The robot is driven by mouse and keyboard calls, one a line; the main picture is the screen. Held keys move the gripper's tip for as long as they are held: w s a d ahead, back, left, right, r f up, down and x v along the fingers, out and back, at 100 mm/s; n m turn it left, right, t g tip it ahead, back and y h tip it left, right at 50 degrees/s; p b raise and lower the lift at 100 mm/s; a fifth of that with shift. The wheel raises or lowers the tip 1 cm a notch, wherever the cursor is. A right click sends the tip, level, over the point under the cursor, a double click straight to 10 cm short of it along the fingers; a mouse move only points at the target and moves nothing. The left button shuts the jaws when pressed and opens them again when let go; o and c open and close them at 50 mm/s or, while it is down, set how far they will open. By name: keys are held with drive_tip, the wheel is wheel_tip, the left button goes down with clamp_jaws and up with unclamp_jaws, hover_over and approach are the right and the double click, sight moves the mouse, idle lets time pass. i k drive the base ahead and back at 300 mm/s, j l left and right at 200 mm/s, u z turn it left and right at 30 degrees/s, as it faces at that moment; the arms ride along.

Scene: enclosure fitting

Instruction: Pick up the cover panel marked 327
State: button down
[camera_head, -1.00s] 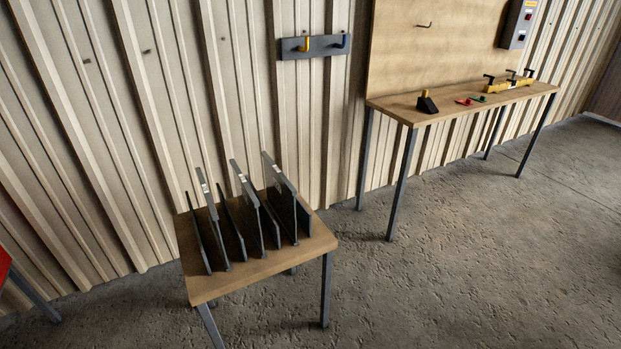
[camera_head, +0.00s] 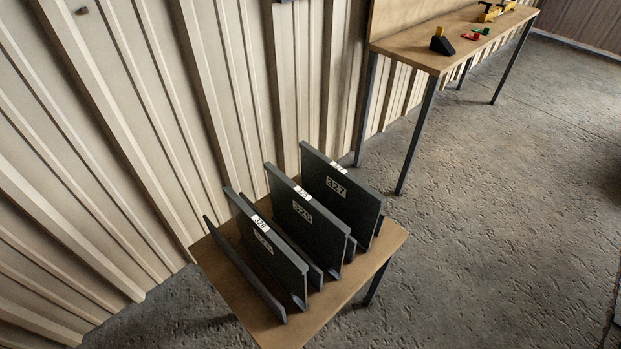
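Three dark grey cover panels stand upright in a rack on a small wooden table (camera_head: 222,277). Each has a white number label on its top edge and a printed mark on its face. The label on the near left panel (camera_head: 275,262) looks like 328 or 326. The label on the middle panel (camera_head: 318,232) is too small to read surely. My gripper is not in view.
Lower dark dividers (camera_head: 245,272) stand between and beside the panels. A corrugated wall (camera_head: 140,130) is close behind the table. A longer workbench (camera_head: 410,52) with a black wedge-shaped block (camera_head: 441,42) and small coloured parts stands back right. The concrete floor (camera_head: 500,220) at right is open.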

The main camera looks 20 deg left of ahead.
sight(356, 204)
drive_tip(key=u, duration=0.75)
drive_tip(key=i+l+z, duration=0.2)
drive_tip(key=i+l, duration=0.55)
drive_tip(key=i, duration=0.1)
